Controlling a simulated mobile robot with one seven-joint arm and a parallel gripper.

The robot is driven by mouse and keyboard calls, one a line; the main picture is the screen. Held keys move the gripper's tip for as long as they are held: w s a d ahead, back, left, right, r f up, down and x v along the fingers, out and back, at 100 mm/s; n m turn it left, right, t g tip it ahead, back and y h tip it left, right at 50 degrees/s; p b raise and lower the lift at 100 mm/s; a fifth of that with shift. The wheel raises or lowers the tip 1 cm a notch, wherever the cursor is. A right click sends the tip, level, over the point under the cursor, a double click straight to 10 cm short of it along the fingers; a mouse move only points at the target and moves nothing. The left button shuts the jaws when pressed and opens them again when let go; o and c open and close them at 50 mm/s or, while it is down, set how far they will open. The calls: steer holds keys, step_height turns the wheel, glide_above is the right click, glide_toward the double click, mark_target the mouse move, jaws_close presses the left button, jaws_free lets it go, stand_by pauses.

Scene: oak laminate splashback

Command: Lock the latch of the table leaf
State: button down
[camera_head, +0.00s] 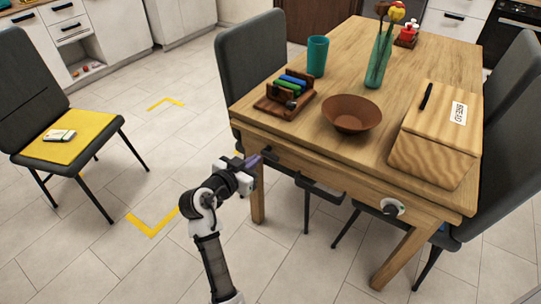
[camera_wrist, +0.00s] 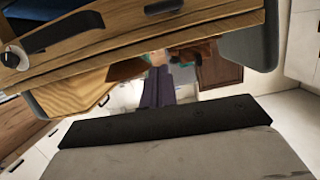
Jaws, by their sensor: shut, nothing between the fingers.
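The wooden table (camera_head: 345,60) has several fittings along its near edge. A small dark fitting (camera_head: 270,153) is near the left corner, a dark handle-like bar (camera_head: 320,188) hangs in the middle, and a round pale knob (camera_head: 392,207) is at the right. I cannot tell for certain which is the latch. My gripper (camera_head: 259,157) is shut and empty, its purple fingers close to the left fitting; contact cannot be told. In the wrist view the fingers (camera_wrist: 158,88) are together, with the small fitting (camera_wrist: 163,6), bar (camera_wrist: 60,34) and knob (camera_wrist: 13,57) along the edge above.
On the table are a wooden box (camera_head: 435,140), a brown bowl (camera_head: 351,114), a rack (camera_head: 285,97), a teal cup (camera_head: 317,56) and a vase (camera_head: 379,62). Grey chairs (camera_head: 252,60) surround it. Another chair (camera_head: 30,85) stands left.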

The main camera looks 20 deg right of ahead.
steer(key=p, duration=0.2)
glide_above(272, 154)
steer(key=s+a, duration=0.2)
steer(key=s, duration=0.1)
step_height(272, 154, down, 2)
steer(key=f, duration=0.3)
steer(key=shift+w+d+f+p, duration=0.1)
steer(key=shift+d+f+p, duration=0.1)
steer(key=shift+d+p, duration=0.1)
steer(key=shift+f, duration=0.5)
steer(key=shift+f+b, duration=0.15)
steer(key=shift+b, duration=0.15)
steer(key=shift+f+b, duration=0.1)
steer(key=shift+b, duration=0.25)
